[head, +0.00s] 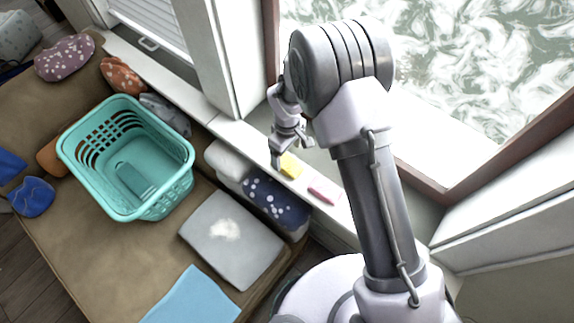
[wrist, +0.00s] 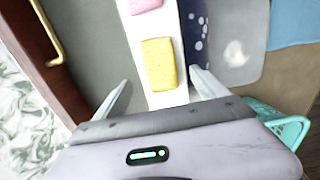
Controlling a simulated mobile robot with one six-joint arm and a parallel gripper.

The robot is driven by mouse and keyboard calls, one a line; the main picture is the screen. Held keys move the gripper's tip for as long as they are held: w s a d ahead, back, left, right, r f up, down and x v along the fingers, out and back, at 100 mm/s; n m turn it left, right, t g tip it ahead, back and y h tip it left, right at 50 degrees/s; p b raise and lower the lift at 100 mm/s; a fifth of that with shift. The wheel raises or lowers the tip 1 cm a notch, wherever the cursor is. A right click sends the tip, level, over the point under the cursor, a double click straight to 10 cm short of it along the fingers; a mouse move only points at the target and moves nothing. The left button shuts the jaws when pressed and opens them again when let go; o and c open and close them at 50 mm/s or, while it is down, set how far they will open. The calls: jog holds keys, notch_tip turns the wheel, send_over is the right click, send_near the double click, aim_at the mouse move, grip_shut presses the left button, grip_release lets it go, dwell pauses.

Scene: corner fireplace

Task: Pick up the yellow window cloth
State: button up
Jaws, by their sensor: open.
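The yellow window cloth (head: 291,165) lies flat on the white window sill, beside a pink cloth. In the wrist view the yellow cloth (wrist: 158,64) is a small rounded rectangle just beyond the fingertips and roughly centred between them. My gripper (head: 291,155) is open and empty near the cloth's left end in the head view. In the wrist view its two fingers (wrist: 160,82) are spread wide on either side of the sill strip. Whether the fingertips touch the sill cannot be told.
A pink cloth (head: 324,190) lies on the sill (head: 233,130). A dark blue spotted cushion (head: 275,199), a grey cushion (head: 231,240) and a teal basket (head: 165,206) are on the brown bench. The window frame (head: 490,172) rises behind my arm.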

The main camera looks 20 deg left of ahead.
aim_at(287, 162)
notch_tip(287, 162, down, 5)
jog(key=shift+s+f+b, duration=0.1)
jog(key=shift+b, duration=1.05)
jog(key=shift+c, duration=0.6)
jog(key=c, duration=1.3)
jog(key=shift+r, duration=0.25)
jog(key=shift+r+p, duration=0.35)
jog(key=r, duration=0.1)
jog(key=r+p, duration=0.1)
jog(key=r, duration=0.1)
jog(key=shift+s+d+p, duration=0.15)
jog(key=shift+s+p, duration=0.15)
jog(key=s+d, duration=0.2)
jog(key=s, duration=0.2)
jog(key=s+d+p, duration=0.1)
jog(key=s+d, duration=0.1)
jog(key=s, duration=0.3)
jog(key=s+d+r+p, duration=0.1)
jog(key=s+d, duration=0.1)
jog(key=s, duration=0.3)
jog(key=shift+d, duration=0.25)
